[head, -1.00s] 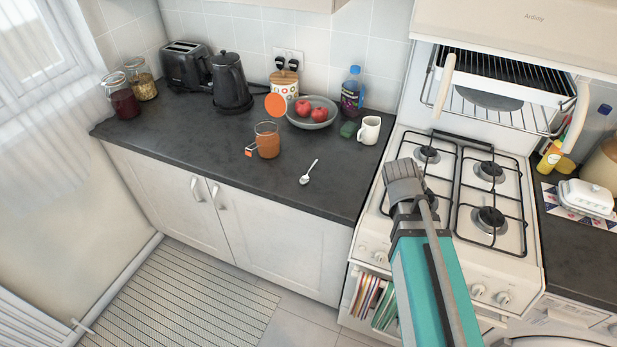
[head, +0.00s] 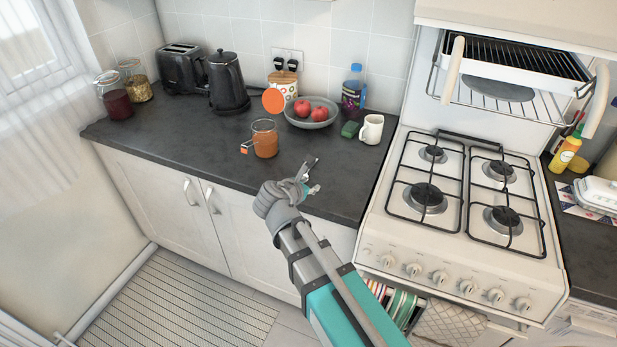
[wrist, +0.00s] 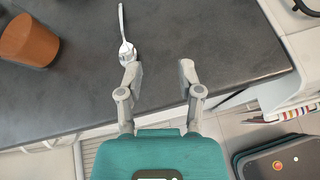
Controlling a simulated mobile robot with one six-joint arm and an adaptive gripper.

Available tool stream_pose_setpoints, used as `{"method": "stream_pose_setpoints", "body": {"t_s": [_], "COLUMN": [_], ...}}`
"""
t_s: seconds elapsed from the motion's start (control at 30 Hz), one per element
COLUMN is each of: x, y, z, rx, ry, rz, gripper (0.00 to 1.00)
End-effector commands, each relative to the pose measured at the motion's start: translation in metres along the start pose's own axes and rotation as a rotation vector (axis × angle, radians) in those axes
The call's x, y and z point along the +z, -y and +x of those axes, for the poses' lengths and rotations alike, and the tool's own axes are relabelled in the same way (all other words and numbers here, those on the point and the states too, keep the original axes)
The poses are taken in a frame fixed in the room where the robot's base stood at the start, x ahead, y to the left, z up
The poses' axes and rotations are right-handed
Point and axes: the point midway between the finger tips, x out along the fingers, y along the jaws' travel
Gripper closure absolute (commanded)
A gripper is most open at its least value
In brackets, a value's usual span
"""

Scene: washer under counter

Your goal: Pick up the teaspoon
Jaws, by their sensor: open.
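The silver teaspoon (wrist: 126,48) lies on the dark counter in the wrist view. Its bowl is towards my gripper and its handle points away to the top of the picture. My gripper (wrist: 160,70) is open and empty, with its fingers at the counter's front edge. The spoon's bowl is just beyond the left finger's tip, left of the middle of the gap. Whether finger and spoon touch is unclear. In the head view my gripper (head: 309,178) is over the front of the counter and largely covers the spoon.
A glass jar with orange contents (head: 264,139) stands left of my gripper. A fruit bowl (head: 312,118), a green sponge (head: 350,129) and a white mug (head: 371,129) are behind it. The gas stove (head: 460,200) is to the right. Counter right of the spoon is clear.

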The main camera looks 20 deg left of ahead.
Motion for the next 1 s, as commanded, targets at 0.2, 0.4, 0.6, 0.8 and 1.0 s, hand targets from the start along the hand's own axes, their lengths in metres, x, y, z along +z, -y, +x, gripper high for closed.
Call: {"method": "stream_pose_setpoints", "body": {"t_s": [0.2,0.4,0.6,0.8,1.0], "x": [-0.022,-0.025,-0.025,-0.025,-0.025], "y": [-0.038,-0.048,-0.048,-0.048,-0.051], "z": [-0.022,-0.029,-0.029,-0.026,-0.009], "rx": [0.092,0.115,0.115,0.114,0.112], "ry": [0.069,0.092,0.092,0.091,0.091], "rz": [-0.208,-0.266,-0.266,-0.265,-0.264], "gripper": [0.53,0.53,0.53,0.53,0.53]}}
